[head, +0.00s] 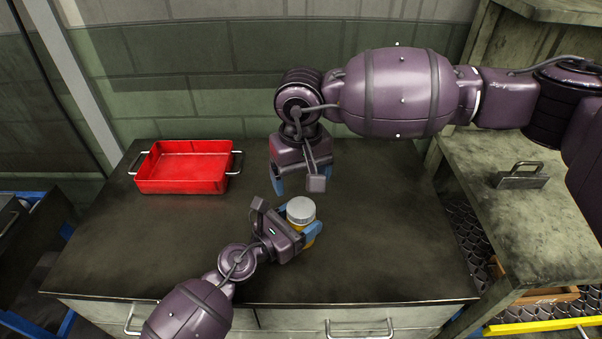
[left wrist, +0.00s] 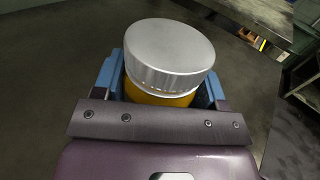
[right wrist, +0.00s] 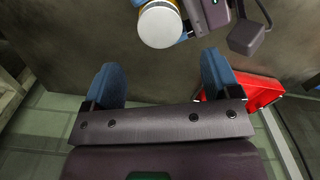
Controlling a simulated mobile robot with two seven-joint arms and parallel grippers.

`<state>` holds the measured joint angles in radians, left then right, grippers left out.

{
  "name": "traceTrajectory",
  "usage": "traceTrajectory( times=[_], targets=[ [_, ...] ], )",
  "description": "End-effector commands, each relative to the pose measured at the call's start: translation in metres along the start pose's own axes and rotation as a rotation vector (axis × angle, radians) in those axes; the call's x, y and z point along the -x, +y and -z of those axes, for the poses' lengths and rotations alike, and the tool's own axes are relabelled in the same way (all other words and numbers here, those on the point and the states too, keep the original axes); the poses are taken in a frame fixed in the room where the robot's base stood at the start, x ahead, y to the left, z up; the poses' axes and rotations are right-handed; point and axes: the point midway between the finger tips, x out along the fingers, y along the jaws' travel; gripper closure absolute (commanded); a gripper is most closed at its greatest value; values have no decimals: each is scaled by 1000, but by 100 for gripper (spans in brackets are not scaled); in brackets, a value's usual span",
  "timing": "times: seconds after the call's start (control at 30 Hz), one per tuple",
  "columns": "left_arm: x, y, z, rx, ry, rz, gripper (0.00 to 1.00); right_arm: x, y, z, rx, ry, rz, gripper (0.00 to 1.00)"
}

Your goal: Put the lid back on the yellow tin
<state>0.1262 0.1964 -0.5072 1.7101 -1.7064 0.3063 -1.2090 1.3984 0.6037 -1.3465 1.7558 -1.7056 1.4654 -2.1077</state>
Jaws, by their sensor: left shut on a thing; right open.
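The yellow tin (head: 312,238) stands upright near the middle of the dark worktop in the head view. My left gripper (head: 301,224) is shut around its body, one blue finger on each side. The silver lid (head: 300,208) sits on top of the tin. In the left wrist view the lid (left wrist: 170,52) covers the mouth above the yellow body (left wrist: 160,99); I cannot tell whether it is fastened. My right gripper (head: 298,183) is open and empty, pointing down just behind the tin. In the right wrist view the lid (right wrist: 160,26) lies beyond its open fingers (right wrist: 161,82).
A red tray (head: 181,187) with two handles sits empty at the worktop's back left. The worktop (head: 390,240) is clear on the right and front left. A side bench with a metal handle piece (head: 522,180) stands at the right. A wall closes the back.

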Motion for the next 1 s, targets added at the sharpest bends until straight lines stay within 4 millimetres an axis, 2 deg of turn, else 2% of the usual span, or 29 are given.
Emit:
traceTrajectory(
  times=[0.53,0.7,1.0],
  targets=[
    [0,0,0,1,0,0,100,-67,0,0,-2,-3,0,18],
    [0,0,0,1,0,0,100,-76,0,0,-1,-1,0,18],
    [0,0,0,1,0,0,100,-77,0,0,-1,0,0,18]
  ],
)
